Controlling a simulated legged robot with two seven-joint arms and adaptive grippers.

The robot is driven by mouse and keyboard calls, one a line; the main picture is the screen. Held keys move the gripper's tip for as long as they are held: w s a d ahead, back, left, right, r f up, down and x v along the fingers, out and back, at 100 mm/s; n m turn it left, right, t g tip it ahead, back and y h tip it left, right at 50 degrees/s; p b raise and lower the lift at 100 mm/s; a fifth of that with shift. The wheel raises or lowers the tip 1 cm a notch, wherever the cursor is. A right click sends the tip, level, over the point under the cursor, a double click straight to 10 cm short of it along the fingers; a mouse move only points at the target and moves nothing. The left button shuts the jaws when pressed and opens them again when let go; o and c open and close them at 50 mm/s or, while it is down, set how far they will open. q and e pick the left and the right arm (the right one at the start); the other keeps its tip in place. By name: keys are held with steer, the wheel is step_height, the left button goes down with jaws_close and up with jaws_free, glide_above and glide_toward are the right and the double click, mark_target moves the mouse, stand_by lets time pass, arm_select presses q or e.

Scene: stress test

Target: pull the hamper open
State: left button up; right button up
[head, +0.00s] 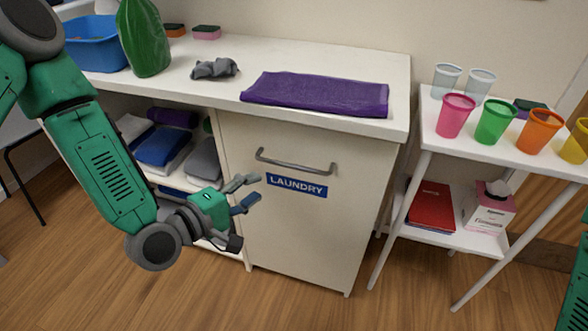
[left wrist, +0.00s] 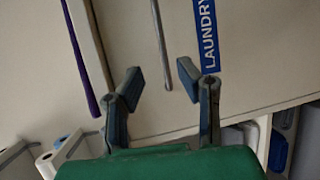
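The hamper (head: 303,231) is a cream front panel under the counter, with a grey bar handle (head: 295,167) and a blue LAUNDRY label (head: 297,186). It looks closed. My left gripper (head: 254,192) is in front of the panel, to the left of and below the handle. In the left wrist view the left gripper (left wrist: 160,80) has its two fingers spread with nothing between them. The handle (left wrist: 161,40) shows beyond the fingertips, between them and apart from them, with the label (left wrist: 207,35) beside it. My right gripper is not seen; only a green arm part shows at the right edge.
The counter (head: 325,62) holds a folded purple cloth (head: 318,92), a grey cloth (head: 214,69), a green bottle (head: 144,38) and a blue bin (head: 96,45). Open shelves with folded cloths (head: 163,147) are left of the hamper. A white side table (head: 470,140) with cups stands right. Floor in front is clear.

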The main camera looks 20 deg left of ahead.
mark_target(294, 165)
arm_select(q)
steer(key=b+x, duration=0.1)
steer(key=x, duration=0.5)
steer(key=b+x, duration=0.1)
steer(key=x, duration=0.6)
steer(key=shift+d+f+b, duration=0.1)
steer(key=shift+f+b, duration=0.15)
steer(key=shift+b, duration=0.05)
jaws_close()
